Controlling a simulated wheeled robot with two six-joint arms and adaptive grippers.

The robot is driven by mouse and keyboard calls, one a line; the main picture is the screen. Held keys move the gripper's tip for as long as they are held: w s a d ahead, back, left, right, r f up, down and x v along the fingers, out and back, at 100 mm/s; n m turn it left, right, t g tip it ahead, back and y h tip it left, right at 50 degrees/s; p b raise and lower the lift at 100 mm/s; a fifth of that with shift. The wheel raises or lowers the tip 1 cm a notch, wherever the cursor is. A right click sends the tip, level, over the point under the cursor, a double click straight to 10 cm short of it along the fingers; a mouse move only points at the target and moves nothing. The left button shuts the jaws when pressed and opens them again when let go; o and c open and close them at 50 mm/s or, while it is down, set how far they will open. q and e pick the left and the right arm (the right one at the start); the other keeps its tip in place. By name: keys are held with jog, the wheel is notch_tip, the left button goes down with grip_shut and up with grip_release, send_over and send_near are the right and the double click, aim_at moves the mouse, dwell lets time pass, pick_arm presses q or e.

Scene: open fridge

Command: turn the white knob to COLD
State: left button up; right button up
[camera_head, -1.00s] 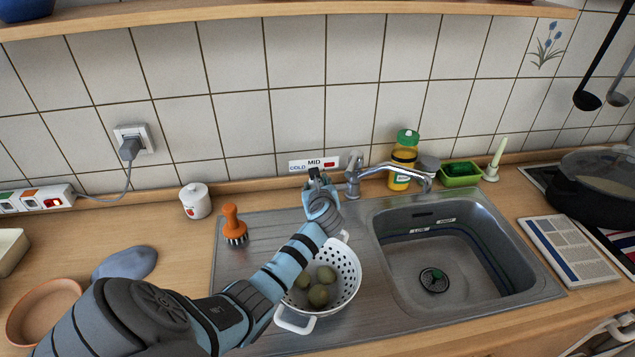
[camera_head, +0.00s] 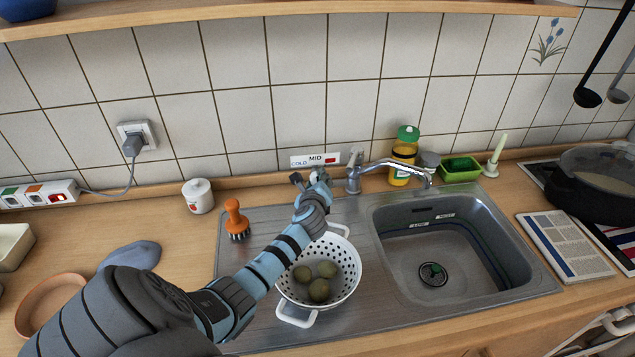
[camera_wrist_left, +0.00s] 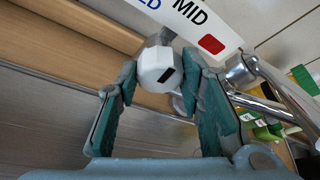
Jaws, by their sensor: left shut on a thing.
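The white knob (camera_wrist_left: 156,66) has a dark mark on its face and sits between my left fingers in the wrist view. My left gripper (camera_head: 308,179) is shut on it behind the sink, left of the tap; its fingers also show in the wrist view (camera_wrist_left: 160,72). In the head view the gripper mostly hides the knob. The label (camera_head: 314,160) above it reads COLD at left, MID in the middle and has a red patch at right. In the wrist view the label (camera_wrist_left: 199,18) is tilted and cut off. I cannot tell exactly where the mark points. My right gripper is out of view.
The chrome tap (camera_head: 392,168) stands just right of the gripper. A white colander (camera_head: 343,262) with round greenish items is below my forearm. An orange brush (camera_head: 235,219) stands to the left on the drainboard. The sink basin (camera_head: 465,254) is empty at right.

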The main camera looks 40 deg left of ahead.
pick_arm(q)
jog(key=shift+f, duration=0.1)
jog(key=o, duration=1.1)
jog(key=shift+o, duration=0.2)
jog(key=v, duration=1.2)
